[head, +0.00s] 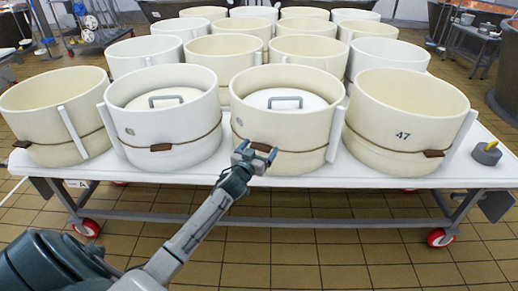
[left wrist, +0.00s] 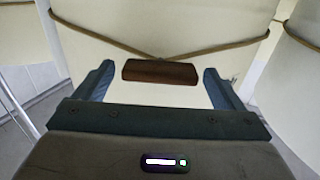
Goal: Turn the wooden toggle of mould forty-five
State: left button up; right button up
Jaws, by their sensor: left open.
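A cream round mould (head: 285,115) stands in the front row, third from the left. A cord runs around it to a brown wooden toggle (head: 262,147), which lies level. A small mark on its wall is too small to read as a number. My left gripper (head: 254,156) is open just in front of this toggle. In the left wrist view the toggle (left wrist: 160,72) shows between the two spread fingers, with a gap on each side; I cannot tell how far in it sits. My right gripper is not in view.
The moulds stand close together on a white wheeled table (head: 330,178). Beside it, a mould marked 47 (head: 403,115) has its own toggle (head: 434,153). To the left stands another lidded mould (head: 165,130). A grey weight (head: 487,153) sits at the table's right end.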

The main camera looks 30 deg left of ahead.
pick_arm(q)
jog(key=c, duration=1)
